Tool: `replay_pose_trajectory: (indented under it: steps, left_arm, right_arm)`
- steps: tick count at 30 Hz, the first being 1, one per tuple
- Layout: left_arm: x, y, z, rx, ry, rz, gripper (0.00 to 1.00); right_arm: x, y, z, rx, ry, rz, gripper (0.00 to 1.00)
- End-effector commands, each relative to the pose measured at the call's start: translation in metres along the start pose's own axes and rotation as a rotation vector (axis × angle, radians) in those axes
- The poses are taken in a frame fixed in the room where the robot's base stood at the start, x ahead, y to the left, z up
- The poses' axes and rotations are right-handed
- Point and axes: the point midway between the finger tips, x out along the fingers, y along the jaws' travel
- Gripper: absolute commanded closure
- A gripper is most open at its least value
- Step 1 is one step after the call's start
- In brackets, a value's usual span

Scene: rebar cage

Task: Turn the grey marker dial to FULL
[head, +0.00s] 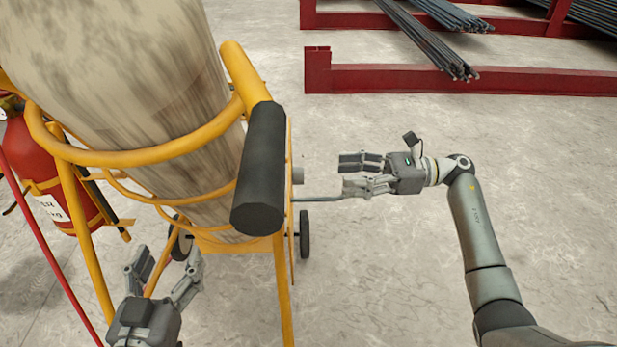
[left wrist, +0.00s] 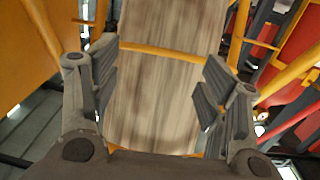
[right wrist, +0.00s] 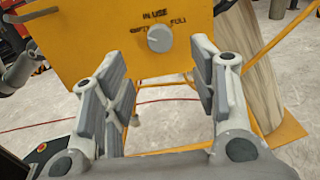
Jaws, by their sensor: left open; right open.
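The grey marker dial (right wrist: 160,38) is a round knob on a yellow plate (right wrist: 100,55) in the right wrist view. IN USE is printed above it, EMPTY at its left, FULL at its right. I cannot tell where its pointer aims. In the head view the dial (head: 297,176) shows only edge-on, beside the trolley. My right gripper (head: 353,175) is open and empty, facing the dial with a gap between; it also shows in the right wrist view (right wrist: 160,75). My left gripper (head: 166,266) is open and empty near the cylinder; it also shows in the left wrist view (left wrist: 160,85).
A large worn cylinder (head: 120,75) stands in a yellow trolley with a black-gripped handle (head: 260,165). A thin grey rod (head: 325,199) sticks out below the dial. A red fire extinguisher (head: 40,165) is at left. Red racks (head: 450,80) hold rebar behind.

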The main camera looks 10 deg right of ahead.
Motion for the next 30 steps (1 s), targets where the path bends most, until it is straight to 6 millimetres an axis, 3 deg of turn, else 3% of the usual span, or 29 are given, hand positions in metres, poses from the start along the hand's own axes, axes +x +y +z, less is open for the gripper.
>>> replay_pose_trajectory:
  steps: [6,12,25,30]
  left_arm:
    - [0.001,0.001,-0.004,0.000,0.026,0.002,0.31]
    - [0.001,0.002,-0.010,-0.001,0.058,0.004,0.31]
    - [0.001,0.002,-0.015,-0.001,0.078,0.005,0.31]
    - [0.001,0.002,-0.015,-0.001,0.078,0.005,0.31]
  right_arm:
    - [0.045,0.001,0.001,0.000,-0.005,0.003,0.46]
    - [0.074,0.000,0.000,0.002,-0.004,0.001,0.46]
    - [0.086,0.000,0.001,0.003,-0.002,0.000,0.46]
    - [0.086,0.000,0.000,0.003,-0.002,-0.001,0.65]
